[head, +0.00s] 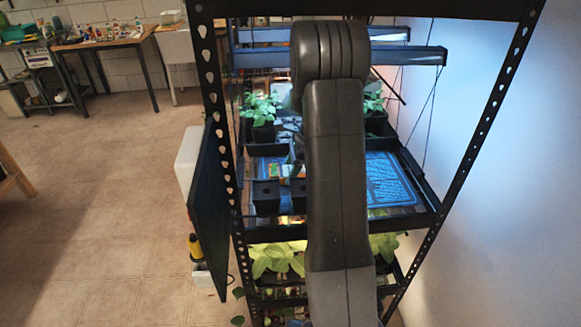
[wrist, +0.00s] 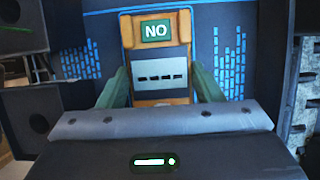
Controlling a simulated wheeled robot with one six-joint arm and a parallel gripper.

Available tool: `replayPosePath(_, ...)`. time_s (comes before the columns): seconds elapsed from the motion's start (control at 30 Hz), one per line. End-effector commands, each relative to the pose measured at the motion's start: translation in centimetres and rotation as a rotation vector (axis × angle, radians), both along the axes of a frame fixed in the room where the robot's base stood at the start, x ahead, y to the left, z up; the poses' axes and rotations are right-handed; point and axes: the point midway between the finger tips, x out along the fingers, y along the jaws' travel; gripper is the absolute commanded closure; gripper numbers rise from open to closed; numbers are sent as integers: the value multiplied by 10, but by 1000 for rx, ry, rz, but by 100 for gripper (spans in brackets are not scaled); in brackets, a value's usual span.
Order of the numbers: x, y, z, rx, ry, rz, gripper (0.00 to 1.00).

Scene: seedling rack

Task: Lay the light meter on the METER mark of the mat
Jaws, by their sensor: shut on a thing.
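The light meter, an orange-brown case (wrist: 127,32) with a green "NO" display and a pale panel, is upright in the middle of the wrist view. My gripper (wrist: 162,78) is shut on it, with one green-grey finger along each side. The dark blue mat (wrist: 75,68) with light blue printing shows behind the meter on both sides. In the head view the mat (head: 390,180) lies on the middle shelf, partly hidden by my arm. I cannot read a METER mark in either view. I cannot tell whether the meter touches the mat.
Black pots (head: 265,196) stand at the shelf's front left, and one is close on the left in the wrist view (wrist: 28,112). Seedlings (head: 260,105) stand at the back. Rack posts (head: 480,120) and lamp bars (head: 415,56) frame the shelf. Open floor lies left.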

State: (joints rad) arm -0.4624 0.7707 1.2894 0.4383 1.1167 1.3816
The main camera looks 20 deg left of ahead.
Motion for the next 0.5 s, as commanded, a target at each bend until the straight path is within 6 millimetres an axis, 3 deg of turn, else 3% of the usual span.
replayPosePath(0.27, 0, 0, -2, 0, 0, 0, 70)
replayPosePath(0.3, 0, 0, -3, 0, 0, 0, 38)
replayPosePath(0.4, 0, 0, -2, 0, 0, 0, 19)
replayPosePath(0.5, 0, 0, -2, 0, 0, 0, 18)
